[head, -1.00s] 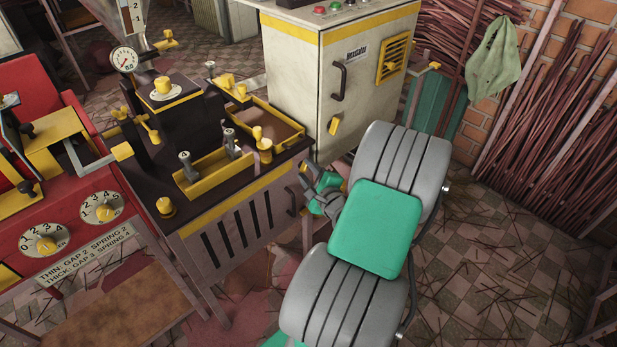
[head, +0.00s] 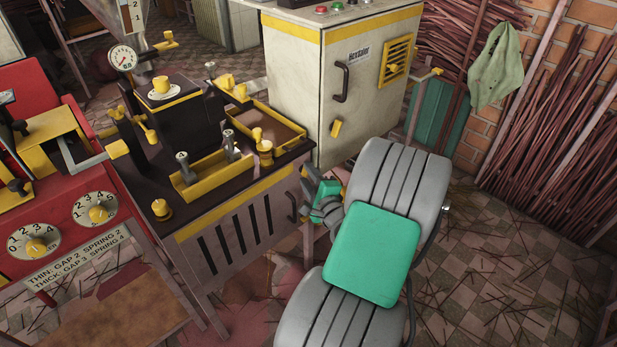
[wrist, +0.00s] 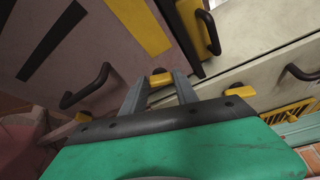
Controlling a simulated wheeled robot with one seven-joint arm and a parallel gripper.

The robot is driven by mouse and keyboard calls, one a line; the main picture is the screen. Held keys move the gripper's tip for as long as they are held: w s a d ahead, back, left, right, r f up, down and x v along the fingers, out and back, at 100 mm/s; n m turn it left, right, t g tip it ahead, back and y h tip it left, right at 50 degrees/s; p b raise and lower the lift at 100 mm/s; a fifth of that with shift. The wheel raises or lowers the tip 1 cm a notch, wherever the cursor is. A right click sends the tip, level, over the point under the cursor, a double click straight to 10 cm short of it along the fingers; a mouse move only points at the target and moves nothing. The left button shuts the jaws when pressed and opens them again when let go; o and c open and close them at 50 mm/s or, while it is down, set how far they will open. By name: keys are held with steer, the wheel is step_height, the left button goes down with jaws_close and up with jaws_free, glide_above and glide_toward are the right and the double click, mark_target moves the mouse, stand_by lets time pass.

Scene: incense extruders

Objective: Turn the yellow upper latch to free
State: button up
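My gripper (head: 314,190) is low at the right front corner of the dark machine, beside its slotted front panel (head: 236,238). In the wrist view its two grey fingers (wrist: 160,84) are apart. A small yellow latch (wrist: 160,77) at the panel's edge shows between the fingertips, seemingly the upper one; I cannot tell whether the fingers touch it. Another yellow latch (wrist: 82,117) is further along the same panel, past its black handle (wrist: 85,88).
A white cabinet (head: 368,110) stands close to the right of the machine, with a yellow handle (head: 336,129) and a black handle (head: 341,84). A red machine (head: 70,225) is at left. The floor at right is open, strewn with sticks.

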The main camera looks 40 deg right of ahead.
steer(key=o, duration=0.4)
steer(key=shift+s, duration=0.1)
steer(key=v, duration=0.7)
steer(key=shift+s+a+p, duration=0.2)
steer(key=shift+s+p, duration=0.1)
steer(key=shift+p, duration=0.1)
